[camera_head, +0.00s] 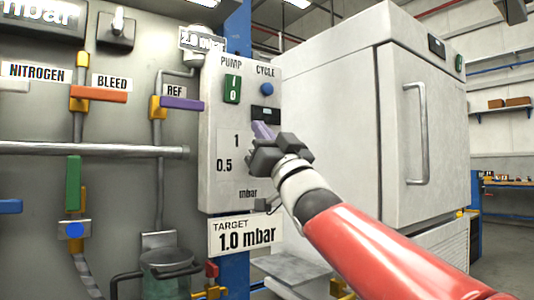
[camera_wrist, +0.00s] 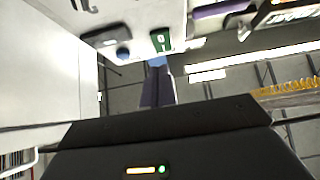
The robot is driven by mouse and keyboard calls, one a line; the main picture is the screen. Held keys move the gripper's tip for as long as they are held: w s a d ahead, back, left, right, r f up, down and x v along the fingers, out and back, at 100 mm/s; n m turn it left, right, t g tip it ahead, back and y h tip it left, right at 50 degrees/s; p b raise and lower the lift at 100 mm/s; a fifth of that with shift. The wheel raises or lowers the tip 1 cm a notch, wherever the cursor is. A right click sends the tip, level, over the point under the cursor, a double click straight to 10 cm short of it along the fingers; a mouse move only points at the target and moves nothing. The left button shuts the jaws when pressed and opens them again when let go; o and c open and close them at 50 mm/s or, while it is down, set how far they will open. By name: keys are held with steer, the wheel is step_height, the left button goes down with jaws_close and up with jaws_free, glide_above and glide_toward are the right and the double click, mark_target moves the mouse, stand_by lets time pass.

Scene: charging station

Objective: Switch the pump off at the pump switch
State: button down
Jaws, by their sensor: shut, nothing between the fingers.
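The pump switch (camera_head: 232,89) is a green rocker marked I and 0 under the word PUMP, at the upper left of a pale control panel (camera_head: 222,135). In the wrist view the green switch (camera_wrist: 160,41) shows just beyond the fingertips. My gripper (camera_head: 262,130) is shut and empty, in front of the panel, below and right of the switch in the head view. Its shut fingers (camera_wrist: 158,88) point toward the panel in the wrist view. I see no contact with the switch. Which way the rocker is pressed is too small to tell.
A blue CYCLE button (camera_head: 267,89) and a small dark display (camera_head: 265,114) sit right of the switch. Left are a red-orange bleed handle (camera_head: 98,94) and a purple REF handle (camera_head: 182,104). A large white cabinet (camera_head: 350,120) stands close on the right.

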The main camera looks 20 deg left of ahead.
steer(key=shift+v, duration=1.05)
steer(key=shift+w+a+f, duration=0.1)
steer(key=shift+a, duration=0.05)
steer(key=s+d+f+m+g+h+p, duration=0.25)
steer(key=d+f+m+h, duration=0.55)
steer(key=d+f+h, duration=1.25)
steer(key=s+d+f+m+g+p, duration=0.1)
steer(key=s+d+f+g, duration=0.3)
steer(key=s+f, duration=0.6)
steer(key=s+d+f+m+g+p, duration=0.1)
steer(key=s+d+f+g, duration=0.4)
steer(key=s+f, duration=0.5)
step_height(320, 180, down, 6)
steer(key=shift+s+d+r, duration=0.1)
steer(key=shift+s+d, duration=0.3)
steer(key=shift+d, duration=0.05)
